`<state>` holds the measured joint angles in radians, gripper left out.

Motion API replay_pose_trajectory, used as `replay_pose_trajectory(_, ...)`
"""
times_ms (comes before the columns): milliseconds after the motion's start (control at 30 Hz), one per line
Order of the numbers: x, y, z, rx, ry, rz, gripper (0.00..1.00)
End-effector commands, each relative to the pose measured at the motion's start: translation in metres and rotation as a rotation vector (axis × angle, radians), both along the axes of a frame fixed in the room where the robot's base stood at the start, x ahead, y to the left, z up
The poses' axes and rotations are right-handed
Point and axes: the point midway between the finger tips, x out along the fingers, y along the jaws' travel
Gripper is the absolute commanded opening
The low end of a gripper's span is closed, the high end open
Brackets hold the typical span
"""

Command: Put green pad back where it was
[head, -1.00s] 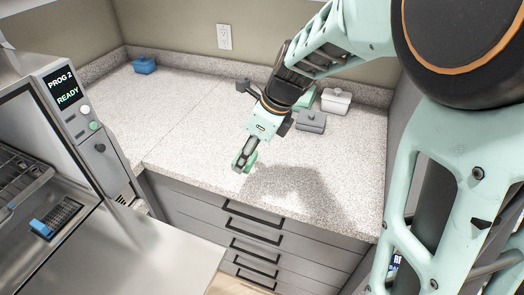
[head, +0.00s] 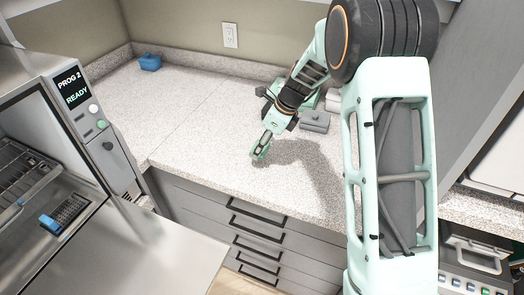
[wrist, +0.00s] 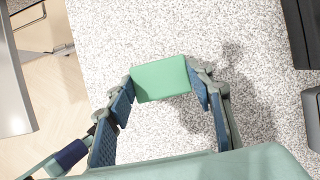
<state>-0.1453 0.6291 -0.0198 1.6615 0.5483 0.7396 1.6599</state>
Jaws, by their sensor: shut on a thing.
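The green pad (wrist: 160,79) is a small flat green block held between the two fingertips of my gripper (wrist: 164,88) in the wrist view. The blue-lined fingers are closed on its left and right sides. In the head view, my gripper (head: 261,150) points down over the speckled counter (head: 205,120), near its front edge, with a bit of the green pad at its tip. I cannot tell whether the pad touches the counter.
Grey lidded box (head: 315,120) stands right of my gripper, with other boxes partly hidden behind my arm. A blue box (head: 150,62) sits at the back left. An open autoclave (head: 85,110) is at left, holding a blue item (head: 64,213).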

Motion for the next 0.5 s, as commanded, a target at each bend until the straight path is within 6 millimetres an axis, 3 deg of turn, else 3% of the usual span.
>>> replay_pose_trajectory(167,0.006,-0.001,-0.007,0.0,0.001,0.0,0.22)
replay_pose_trajectory(400,0.007,-0.002,-0.038,0.0,0.002,-0.001,0.22)
replay_pose_trajectory(500,0.007,-0.001,-0.04,0.0,0.0,0.0,0.22)
